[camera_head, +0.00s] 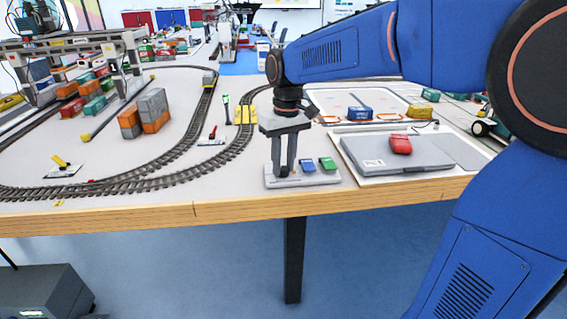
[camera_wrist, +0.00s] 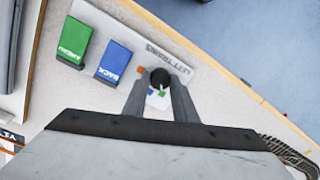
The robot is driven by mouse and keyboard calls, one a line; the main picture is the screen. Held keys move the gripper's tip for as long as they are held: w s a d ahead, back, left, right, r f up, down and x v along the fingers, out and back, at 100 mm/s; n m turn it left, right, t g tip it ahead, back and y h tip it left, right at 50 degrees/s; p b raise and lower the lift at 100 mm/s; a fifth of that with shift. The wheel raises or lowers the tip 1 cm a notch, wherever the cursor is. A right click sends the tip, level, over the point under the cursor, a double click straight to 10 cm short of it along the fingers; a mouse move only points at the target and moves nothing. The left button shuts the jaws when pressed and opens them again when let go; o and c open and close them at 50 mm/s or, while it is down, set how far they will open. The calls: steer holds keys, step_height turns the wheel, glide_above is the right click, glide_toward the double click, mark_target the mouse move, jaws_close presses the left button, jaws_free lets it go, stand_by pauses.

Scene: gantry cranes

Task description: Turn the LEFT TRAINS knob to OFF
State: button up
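The black LEFT TRAINS knob (camera_wrist: 160,78) sits on a pale panel (camera_wrist: 189,70) whose printed lettering reads LEFT TRAINS. A white pointer mark on the knob slants toward the bottom of the wrist view. Small blue and green marks show just below the knob; their wording is unreadable and an OFF mark cannot be made out. My gripper (camera_wrist: 161,76) points down with one grey finger on each side of the knob. I cannot tell whether the fingers press on it. In the head view my gripper (camera_head: 284,172) stands over the panel (camera_head: 318,179) near the table's front edge.
A blue BACK switch (camera_wrist: 114,62) and a green AHEAD switch (camera_wrist: 74,42) stand beside the knob. A grey slab with a red block (camera_head: 400,144) lies to the right. Curved train track (camera_head: 150,181) runs to the left.

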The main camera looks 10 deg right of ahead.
mark_target(284, 166)
steer(key=shift+n, duration=0.4)
steer(key=n, duration=0.3)
steer(key=shift+n, duration=2)
steer(key=o, duration=1)
steer(key=shift+o, duration=0.2)
step_height(284, 166, up, 17)
steer(key=shift+w+d+r, duration=0.2)
steer(key=shift+w, duration=0.25)
